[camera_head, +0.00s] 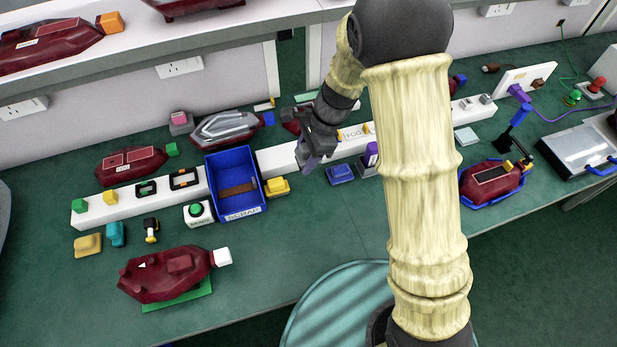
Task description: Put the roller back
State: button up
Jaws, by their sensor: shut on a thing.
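My gripper (312,150) is at the end of my arm, left of the big cream arm link, over the white rail on the green bench. It is shut on a small purple-grey thing (308,160), partly hidden by the dark jaws. I cannot tell for sure whether this is the roller. A purple piece with a white part (370,156) stands just right of the gripper, beside the cream arm link.
A blue scrap bin (261,165) stands left of my gripper. A blue block (341,174) and a yellow block (277,187) lie near it. Dark red lamps lie at front left (165,274) and right (491,180). The front middle of the bench is mostly clear.

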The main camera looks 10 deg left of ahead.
jog(key=shift+w+f, duration=0.1)
jog(key=shift+f, duration=0.15)
notch_tip(320, 180, down, 5)
jog(key=shift+f+b, duration=0.15)
jog(key=shift+b, duration=0.2)
jog(key=shift+f, duration=0.25)
jog(key=shift+s, duration=0.2)
jog(key=shift+w+f, duration=0.1)
jog(key=shift+f, duration=1.7)
jog(key=shift+f, duration=0.1)
